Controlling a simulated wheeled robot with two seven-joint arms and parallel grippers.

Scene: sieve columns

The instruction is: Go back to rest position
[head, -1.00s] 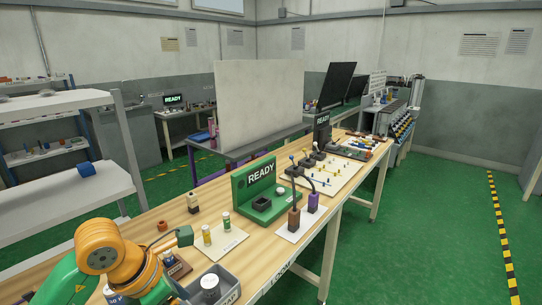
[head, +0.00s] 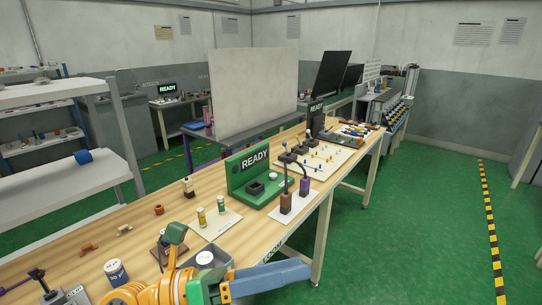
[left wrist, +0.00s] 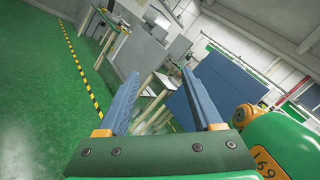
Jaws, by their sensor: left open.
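My left gripper (head: 302,271) shows at the bottom of the head view, with its green body and blue-grey fingers pointing right past the table's front edge. It is empty. In the left wrist view its two fingers (left wrist: 160,73) stand wide apart with nothing between them. Beyond them are the green floor and blurred furniture. My right gripper is in neither view.
The wooden table (head: 135,217) runs from lower left to the back. Near my arm are a grey bin (head: 214,262), a white labelled jar (head: 116,271) and a green-topped stand (head: 175,234). The green READY station (head: 236,171) is farther back. Floor at right is clear.

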